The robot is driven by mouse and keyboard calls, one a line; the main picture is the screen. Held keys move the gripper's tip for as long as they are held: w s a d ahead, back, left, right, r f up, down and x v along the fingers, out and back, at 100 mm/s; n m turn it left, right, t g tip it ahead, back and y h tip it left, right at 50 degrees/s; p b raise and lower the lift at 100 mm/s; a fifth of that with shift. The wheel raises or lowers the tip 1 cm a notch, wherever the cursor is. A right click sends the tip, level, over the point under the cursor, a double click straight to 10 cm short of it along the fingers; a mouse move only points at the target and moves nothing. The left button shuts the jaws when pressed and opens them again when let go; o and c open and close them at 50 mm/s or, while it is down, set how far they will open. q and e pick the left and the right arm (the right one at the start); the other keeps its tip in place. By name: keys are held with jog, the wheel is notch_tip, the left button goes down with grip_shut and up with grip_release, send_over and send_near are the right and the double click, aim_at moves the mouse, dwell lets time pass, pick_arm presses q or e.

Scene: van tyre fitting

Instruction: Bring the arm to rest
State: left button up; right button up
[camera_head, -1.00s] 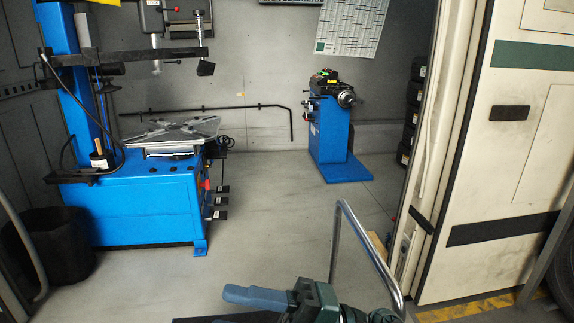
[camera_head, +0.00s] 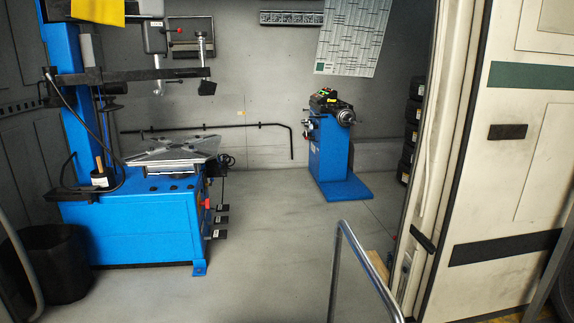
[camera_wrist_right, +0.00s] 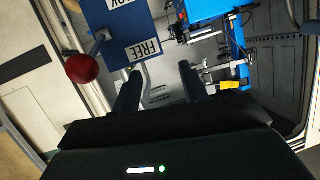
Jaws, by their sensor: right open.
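My right gripper (camera_wrist_right: 160,85) shows in the right wrist view. Its two dark fingers stand apart with nothing between them. A blue panel with white labels (camera_wrist_right: 125,28), one reading "FREE", lies beyond the fingertips in the picture, and I cannot tell how far away. Neither gripper nor arm shows in the head view. My left gripper is not in view.
A blue tyre machine (camera_head: 130,230) stands at the left and a smaller blue machine (camera_head: 328,155) at the back. A metal rail (camera_head: 365,265) rises in front, beside the cream van (camera_head: 500,200). A red ball (camera_wrist_right: 82,68) is near the panel. Middle floor is clear.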

pick_arm(q)
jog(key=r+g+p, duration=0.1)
jog(key=p, duration=0.4)
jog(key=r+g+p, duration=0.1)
jog(key=p, duration=0.4)
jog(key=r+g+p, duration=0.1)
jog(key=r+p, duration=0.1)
jog(key=p, duration=0.2)
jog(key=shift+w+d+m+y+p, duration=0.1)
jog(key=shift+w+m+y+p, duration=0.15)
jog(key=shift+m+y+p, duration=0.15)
pick_arm(e)
jog(key=r+g, duration=0.2)
jog(key=r, duration=0.1)
jog(key=r+g, duration=0.1)
jog(key=shift+w+a+r+n+h, duration=0.15)
jog(key=shift+w+r+n+h, duration=0.05)
jog(key=shift+w+n+h, duration=0.2)
jog(key=shift+f, duration=0.1)
